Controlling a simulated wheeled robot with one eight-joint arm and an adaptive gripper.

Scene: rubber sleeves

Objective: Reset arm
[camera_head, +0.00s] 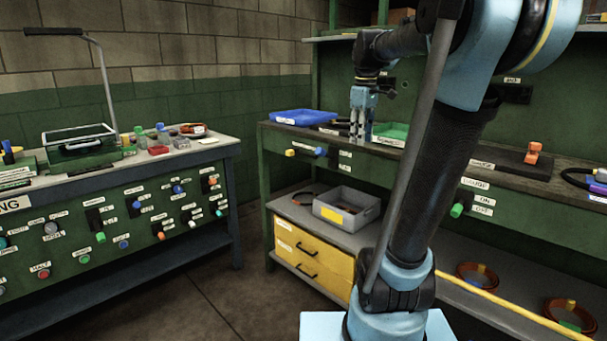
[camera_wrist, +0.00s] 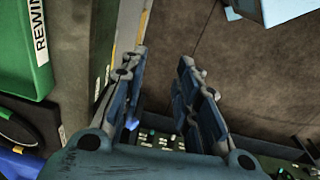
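My gripper (camera_head: 361,130) points down in the head view, in front of the long green bench (camera_head: 265,146) near its front edge. In the wrist view its two fingers (camera_wrist: 162,62) are spread apart, with bare floor and bench edge showing between them. The gripper is open and nothing is held. My arm reaches up and across the right half of the head view and hides part of the bench.
A blue tray (camera_head: 305,117) and a green tray (camera_head: 391,133) lie on the bench near my gripper. A control-panel bench (camera_head: 130,213) stands at left. Floor between benches is clear.

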